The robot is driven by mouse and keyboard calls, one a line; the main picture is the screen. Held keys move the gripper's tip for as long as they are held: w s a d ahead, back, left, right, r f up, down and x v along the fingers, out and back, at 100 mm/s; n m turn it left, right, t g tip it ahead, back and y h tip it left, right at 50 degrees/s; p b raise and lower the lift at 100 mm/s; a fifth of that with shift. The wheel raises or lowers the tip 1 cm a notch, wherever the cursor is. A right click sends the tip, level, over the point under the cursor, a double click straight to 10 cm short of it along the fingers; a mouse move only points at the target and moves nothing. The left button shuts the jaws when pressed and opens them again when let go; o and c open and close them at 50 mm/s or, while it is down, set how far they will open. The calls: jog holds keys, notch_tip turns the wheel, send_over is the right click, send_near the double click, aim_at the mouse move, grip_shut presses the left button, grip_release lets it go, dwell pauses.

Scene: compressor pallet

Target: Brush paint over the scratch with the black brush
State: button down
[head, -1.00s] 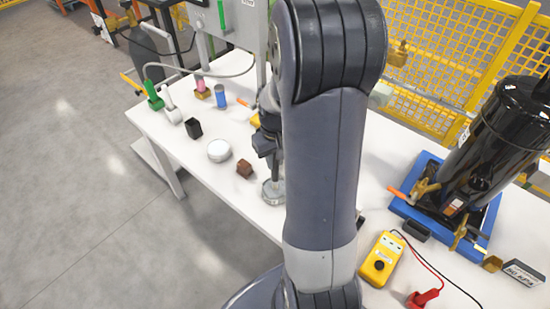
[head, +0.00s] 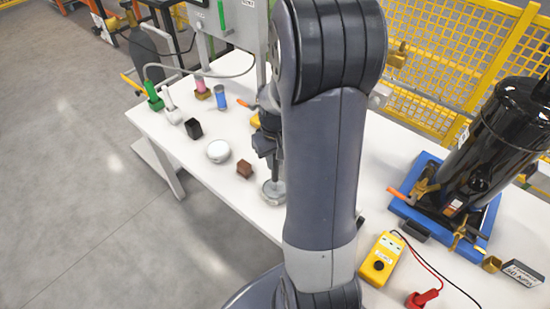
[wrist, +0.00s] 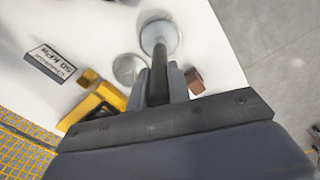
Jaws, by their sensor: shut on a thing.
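My gripper (wrist: 164,88) is shut on the black brush (wrist: 158,68), held by its dark handle. In the head view my gripper (head: 268,145) is partly hidden behind my arm, above the near edge of the white table. The brush's lower end meets a round grey pot (wrist: 160,36), which also shows in the head view (head: 271,193). I cannot tell whether the tip is inside the pot or just above it. The black compressor (head: 505,130) stands on a blue pallet (head: 425,170) at the right. I cannot make out a scratch on it.
A brown block (head: 244,169), a white round pot (head: 218,151) and a black cup (head: 194,129) stand left of the grey pot. A yellow meter (head: 381,259) with cables lies at the right front. Yellow mesh fencing (head: 460,50) stands behind the table.

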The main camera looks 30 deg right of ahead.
jog(key=shift+r+p, duration=2.45)
jog(key=shift+r, duration=0.95)
jog(key=shift+f, duration=0.1)
